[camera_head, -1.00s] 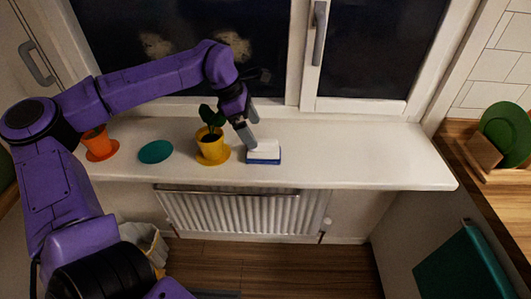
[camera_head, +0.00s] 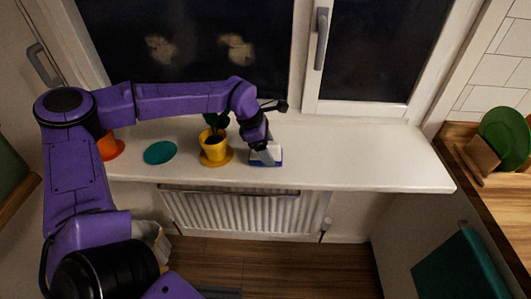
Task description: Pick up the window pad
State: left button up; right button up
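The window pad (camera_head: 267,163), a small white block with a blue base, lies on the white windowsill (camera_head: 360,160) near its front edge. My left gripper (camera_head: 268,149) is right at the pad, pointing down over its top. Its fingers cover part of the pad's white top. Whether the fingers touch the pad or are closed on it is too small to tell. My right gripper is not in view.
A yellow pot with a plant (camera_head: 214,146) stands just left of the pad. A teal disc (camera_head: 160,152) and an orange pot (camera_head: 108,146) are further left. The window handle (camera_head: 321,38) is behind. The sill right of the pad is clear.

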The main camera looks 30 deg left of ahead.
pick_arm(q)
jog(key=shift+r, duration=0.3)
notch_tip(320, 180, up, 3)
jog(key=shift+f+b, duration=0.2)
jog(key=shift+b, duration=0.1)
jog(key=s+d+r+b, duration=0.4)
jog(key=s+d+r, duration=0.5)
jog(key=d+r, duration=0.1)
jog(key=shift+s+b, duration=0.3)
jog(key=shift+s, duration=0.1)
